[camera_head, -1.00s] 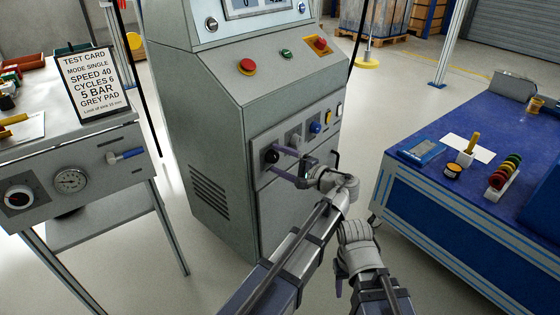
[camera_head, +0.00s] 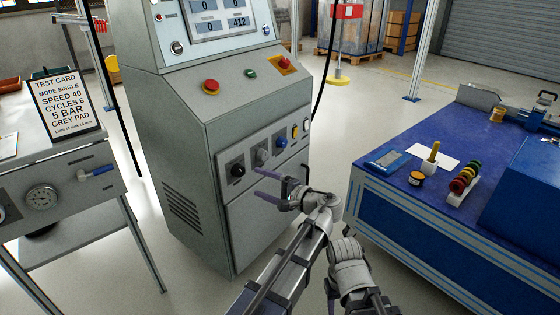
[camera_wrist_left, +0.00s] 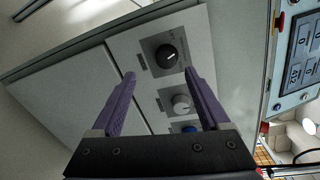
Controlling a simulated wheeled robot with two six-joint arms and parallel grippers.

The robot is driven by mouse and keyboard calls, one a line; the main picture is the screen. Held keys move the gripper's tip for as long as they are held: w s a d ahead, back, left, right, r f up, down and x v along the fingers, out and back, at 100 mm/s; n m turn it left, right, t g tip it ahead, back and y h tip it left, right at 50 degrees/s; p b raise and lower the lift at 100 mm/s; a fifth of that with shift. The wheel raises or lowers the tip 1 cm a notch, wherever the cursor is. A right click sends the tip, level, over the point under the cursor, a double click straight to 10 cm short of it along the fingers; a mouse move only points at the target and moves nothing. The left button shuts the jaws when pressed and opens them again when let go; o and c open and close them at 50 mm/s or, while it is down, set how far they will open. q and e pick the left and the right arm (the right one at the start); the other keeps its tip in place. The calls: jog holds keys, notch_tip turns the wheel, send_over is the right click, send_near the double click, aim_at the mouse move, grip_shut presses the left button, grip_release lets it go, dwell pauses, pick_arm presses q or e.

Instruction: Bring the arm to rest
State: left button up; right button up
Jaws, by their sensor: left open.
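My left gripper (camera_head: 258,183) is open and empty in front of the grey machine's control panel, apart from its knobs. Its two purple fingers show in the left wrist view (camera_wrist_left: 160,73) with nothing between them but the panel behind. The black knob (camera_head: 238,170) is up and left of the fingertips; it also shows in the left wrist view (camera_wrist_left: 167,55). A grey knob (camera_head: 262,155) sits beside it. Part of my right arm shows at the bottom; no right fingers can be made out.
The grey machine (camera_head: 190,140) stands close ahead, with a red button (camera_head: 211,87) on its slope. A blue bench (camera_head: 400,220) on the right holds a row of coloured rings (camera_head: 463,181). A left table (camera_head: 90,150) carries a test card (camera_head: 66,100). Floor is clear between machine and bench.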

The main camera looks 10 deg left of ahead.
pick_arm(q)
jog(key=s+a+f+n+g+h, duration=0.2)
jog(key=s+f+h, duration=0.25)
jog(key=f, duration=0.35)
jog(key=s+a+f+n+g+h, duration=0.1)
jog(key=s+f+n+g+h, duration=0.25)
jog(key=s+f, duration=0.3)
jog(key=s+d+f+n+h, duration=0.2)
jog(key=s+d+f+h, duration=0.3)
jog(key=s+d+h, duration=0.15)
jog(key=s+d+r+m+g+p, duration=0.2)
jog(key=s+d+r+m+p, duration=0.25)
jog(key=d+r+p, duration=0.4)
notch_tip(320, 180, up, 36)
jog(key=d+p, duration=0.2)
jog(key=p, duration=3.4)
jog(key=shift+s+r+n, duration=0.15)
jog(key=shift+s+n, duration=0.25)
jog(key=shift+s, duration=0.05)
jog(key=shift+d+t+y, duration=0.1)
jog(key=shift+t+y, duration=0.15)
